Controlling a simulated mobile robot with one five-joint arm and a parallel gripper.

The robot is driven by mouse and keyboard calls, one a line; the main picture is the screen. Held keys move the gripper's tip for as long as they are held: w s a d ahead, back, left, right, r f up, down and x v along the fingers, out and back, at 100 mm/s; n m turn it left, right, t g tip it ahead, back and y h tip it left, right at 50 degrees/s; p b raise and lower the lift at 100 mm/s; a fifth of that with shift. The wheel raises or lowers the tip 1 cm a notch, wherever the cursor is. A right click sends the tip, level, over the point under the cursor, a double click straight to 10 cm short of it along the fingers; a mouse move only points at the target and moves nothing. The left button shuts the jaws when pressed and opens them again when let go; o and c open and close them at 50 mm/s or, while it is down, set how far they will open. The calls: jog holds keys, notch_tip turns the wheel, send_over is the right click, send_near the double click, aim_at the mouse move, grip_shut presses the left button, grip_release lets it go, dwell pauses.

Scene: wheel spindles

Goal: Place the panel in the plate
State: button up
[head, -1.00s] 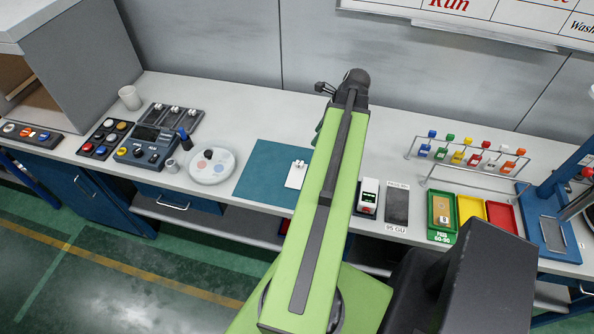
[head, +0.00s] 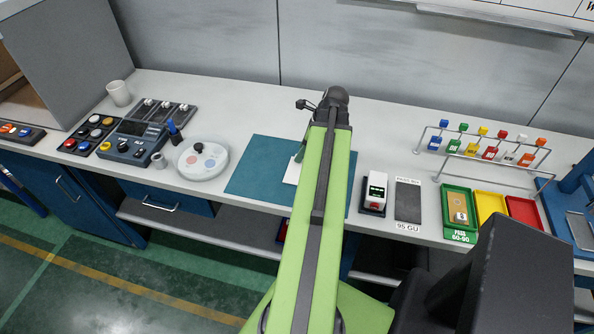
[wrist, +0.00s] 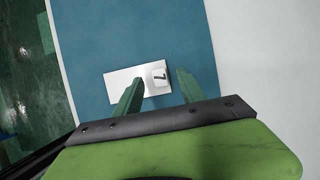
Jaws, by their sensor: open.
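A white flat panel (head: 292,171) lies on the teal mat (head: 250,178), partly hidden behind my arm. In the wrist view the panel (wrist: 120,86) carries a small white block (wrist: 160,76) with a dark mark like a 7. My gripper (wrist: 160,88) is open and empty. Its green fingers appear above the panel, one over its middle and one just past its right end, with the block between them. I cannot tell the height of the gap. In the head view one finger of my gripper (head: 301,150) shows. A round white plate (head: 222,161) with coloured spots stands left of the mat.
A gloss meter-like device (head: 374,192) and a dark grey strip (head: 408,200) stand right of the mat. A green tray (head: 446,197) holds a tan piece, beside yellow and red trays. Control boxes and a cup (head: 119,93) are at left.

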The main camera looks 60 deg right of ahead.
jog(key=shift+b+x, duration=0.5)
jog(key=shift+x, duration=0.75)
jog(key=shift+r, duration=0.15)
grip_shut()
